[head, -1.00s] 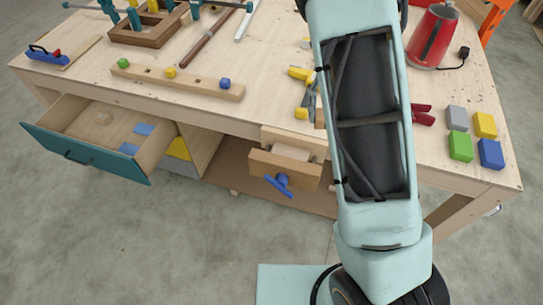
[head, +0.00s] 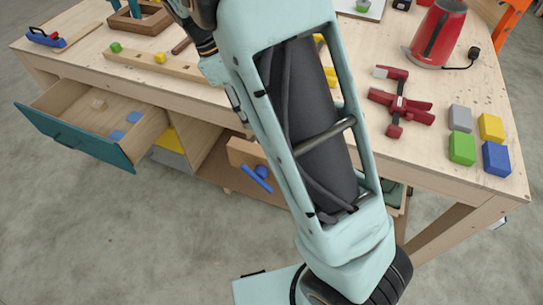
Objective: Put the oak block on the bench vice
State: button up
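The bench vice (head: 241,153) is on the bench's front edge. Its wooden front jaw and blue handle show, but my arm hides its right part and the gap behind the jaw.
The teal-fronted drawer (head: 75,141) sticks out at the left. A red clamp-like tool (head: 400,103), a red kettle (head: 438,35) and several coloured blocks (head: 462,148) stand on the right of the bench (head: 440,173). A wooden rail (head: 135,60) lies at the left.

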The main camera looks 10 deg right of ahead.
jog(key=w+a+n+t+y+b, duration=0.2)
jog(key=a+n+t+b, duration=0.45)
jog(key=n, duration=0.75)
jog(key=shift+g, duration=0.75)
jog(key=d+f, duration=0.1)
jog(key=d, duration=0.1)
jog(key=s+d+f, duration=0.1)
jog(key=d+f, duration=0.2)
jog(key=d, duration=0.1)
jog(key=shift+s+f, duration=0.15)
jog(key=shift+s, duration=0.1)
jog(key=d+f, duration=0.3)
jog(key=s+d+f+b, duration=0.1)
jog(key=f, duration=0.1)
jog(key=shift+d+f, duration=0.15)
jog(key=shift+d, duration=0.25)
jog(key=shift+d+f, duration=0.25)
jog(key=shift+f, duration=0.05)
jog(key=shift+d+f+b, duration=0.2)
jog(key=shift+f+b, duration=0.25)
jog(key=shift+f, duration=1.25)
jog(key=shift+f, duration=0.2)
jog(key=o, duration=1.3)
jog(key=shift+r, duration=0.1)
